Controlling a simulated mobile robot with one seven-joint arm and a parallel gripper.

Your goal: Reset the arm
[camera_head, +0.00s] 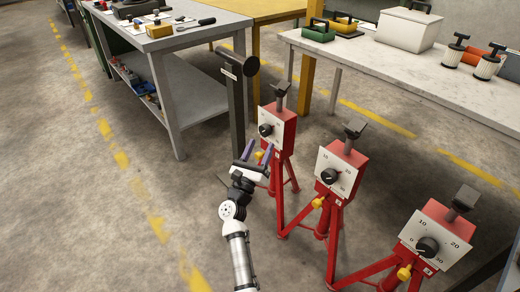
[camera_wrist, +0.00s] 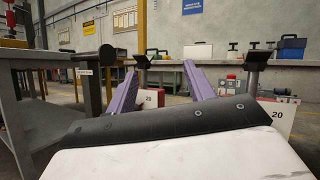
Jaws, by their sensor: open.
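My gripper (camera_head: 258,152) is held out in the air in front of the farthest red stand. Its two purple fingers are apart with nothing between them. In the wrist view the open fingers of my gripper (camera_wrist: 160,72) point away toward the far wall, with a gap between them. In the head view my arm (camera_head: 238,255) reaches up from the bottom edge, over the floor.
Red tripod stands with dial boxes stand close to the right: a far one (camera_head: 276,130), a middle one (camera_head: 341,168) and a near one (camera_head: 437,235). A black post (camera_head: 236,100) rises behind my gripper. A grey workbench (camera_head: 185,42) and white table (camera_head: 400,70) lie beyond. Floor at left is clear.

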